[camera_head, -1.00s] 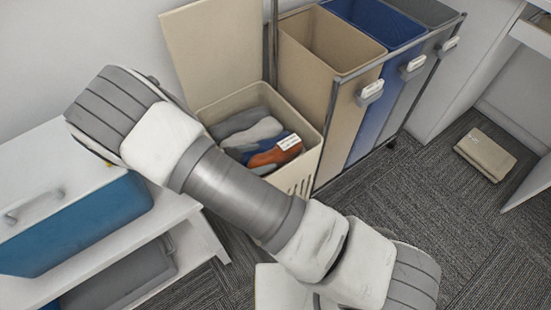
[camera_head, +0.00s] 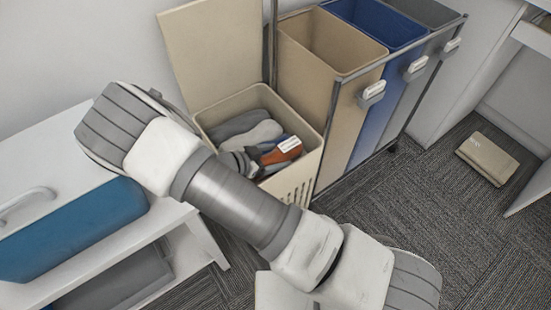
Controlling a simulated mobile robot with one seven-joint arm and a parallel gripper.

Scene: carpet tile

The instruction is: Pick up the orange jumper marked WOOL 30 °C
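The orange jumper (camera_head: 284,153) lies in the open beige laundry basket (camera_head: 306,173), near its right front side. A white label (camera_head: 289,142) shows on or beside it; its print is too small to read. My gripper (camera_head: 244,163) shows in part as grey pieces inside the basket, just left of the orange jumper. My arm crosses in front and hides most of it. I cannot tell whether its fingers are open or shut, or whether they touch the jumper.
Grey clothes (camera_head: 236,125) and a lighter grey one (camera_head: 258,134) lie in the basket behind the jumper. The raised lid (camera_head: 213,52) stands behind. A beige bin (camera_head: 340,120) and a blue bin (camera_head: 375,130) stand right. A white bench with a blue case (camera_head: 75,232) is left.

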